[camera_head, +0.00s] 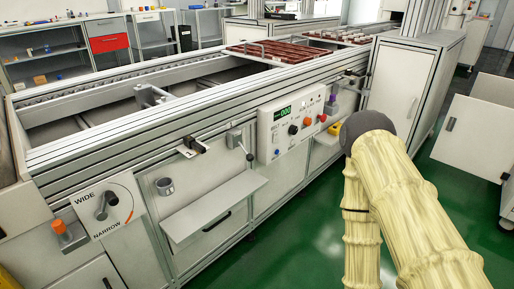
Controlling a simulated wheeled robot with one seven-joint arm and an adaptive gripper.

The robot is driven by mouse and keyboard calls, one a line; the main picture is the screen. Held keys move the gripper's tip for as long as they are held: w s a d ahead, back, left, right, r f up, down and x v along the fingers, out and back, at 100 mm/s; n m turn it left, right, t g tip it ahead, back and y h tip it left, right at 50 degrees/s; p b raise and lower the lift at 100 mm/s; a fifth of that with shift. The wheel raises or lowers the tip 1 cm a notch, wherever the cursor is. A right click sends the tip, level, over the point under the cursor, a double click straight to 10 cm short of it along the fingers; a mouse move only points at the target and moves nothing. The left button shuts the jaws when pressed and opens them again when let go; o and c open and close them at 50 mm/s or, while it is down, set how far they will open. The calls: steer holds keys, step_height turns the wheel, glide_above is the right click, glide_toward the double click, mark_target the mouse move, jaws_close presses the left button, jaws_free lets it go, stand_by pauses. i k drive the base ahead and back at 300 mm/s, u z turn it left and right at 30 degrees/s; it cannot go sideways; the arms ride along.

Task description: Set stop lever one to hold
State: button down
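A small lever (243,146) with a dark knob sits on a grey bracket on the conveyor's front face, just left of the control panel. Its arm slants down to the right. I see no readable label on it, so I cannot tell its setting or whether it is stop lever one. A grey clamp-like fitting (191,147) with a dark end is on the rail further left. My arm in its cream sleeve stands at the right, apart from the lever. My gripper does not show.
The control panel (290,125) has a green display and several knobs. A WIDE/NARROW dial (104,206) and an orange-topped fitting (62,230) are at the left. A shelf (213,208) juts out below the lever. Brown trays (275,51) lie on the conveyor. Green floor is clear in front.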

mark_target(250, 157)
steer(key=z, duration=0.55)
steer(key=k, duration=0.6)
steer(key=z, duration=0.6)
steer(key=i, duration=0.65)
steer(key=u, duration=0.9)
steer(key=i, duration=0.45)
steer(key=u, duration=0.55)
